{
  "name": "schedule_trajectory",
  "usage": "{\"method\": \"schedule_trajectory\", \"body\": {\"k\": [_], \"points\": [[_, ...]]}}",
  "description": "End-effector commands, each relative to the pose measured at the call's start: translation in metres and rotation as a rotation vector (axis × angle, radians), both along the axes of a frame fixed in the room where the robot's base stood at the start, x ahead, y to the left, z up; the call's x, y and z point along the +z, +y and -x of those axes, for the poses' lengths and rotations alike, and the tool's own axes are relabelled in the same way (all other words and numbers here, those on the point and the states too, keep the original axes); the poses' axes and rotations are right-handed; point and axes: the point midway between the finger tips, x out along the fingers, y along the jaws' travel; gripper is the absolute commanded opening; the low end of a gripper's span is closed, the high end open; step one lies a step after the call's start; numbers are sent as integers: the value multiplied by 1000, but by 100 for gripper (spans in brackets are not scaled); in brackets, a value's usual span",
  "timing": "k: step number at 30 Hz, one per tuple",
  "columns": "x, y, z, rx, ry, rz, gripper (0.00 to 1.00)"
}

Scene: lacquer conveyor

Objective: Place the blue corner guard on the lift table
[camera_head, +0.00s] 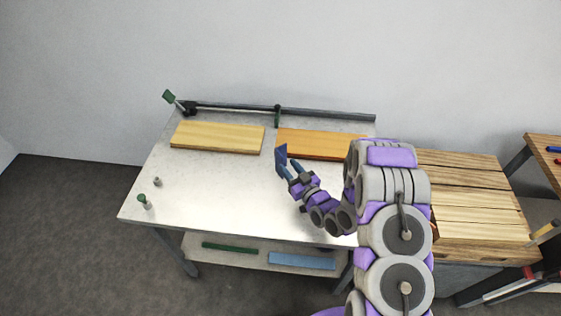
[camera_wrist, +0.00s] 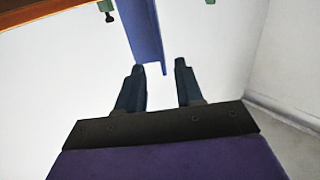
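The blue corner guard (camera_head: 281,156) is a dark blue angled strip at the tip of my gripper (camera_head: 290,169), in front of the gap between two boards. In the wrist view the guard (camera_wrist: 146,30) runs from the top edge down to my gripper (camera_wrist: 159,66). Its near end overlaps the left finger's tip. A white gap separates it from the right finger. The fingers stand apart. I cannot tell whether the guard touches the surface below. The pale table (camera_head: 200,195) lies under my arm; no other feature marks it as the lift table.
A pale board (camera_head: 217,137) and an orange board (camera_head: 320,144) lie at the table's back, before a dark rail (camera_head: 320,114). A shelf below holds green (camera_head: 229,247) and light blue strips (camera_head: 302,260). Stacked planks (camera_head: 480,210) are at right.

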Motion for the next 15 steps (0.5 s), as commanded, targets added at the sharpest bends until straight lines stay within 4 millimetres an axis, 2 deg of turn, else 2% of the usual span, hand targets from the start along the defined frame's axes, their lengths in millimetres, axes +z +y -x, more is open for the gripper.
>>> {"method": "schedule_trajectory", "body": {"k": [5, 15], "points": [[1, 8, -8, 2, -4, 0, 36], [3, 33, -40, 2, -2, 1, 36]]}}
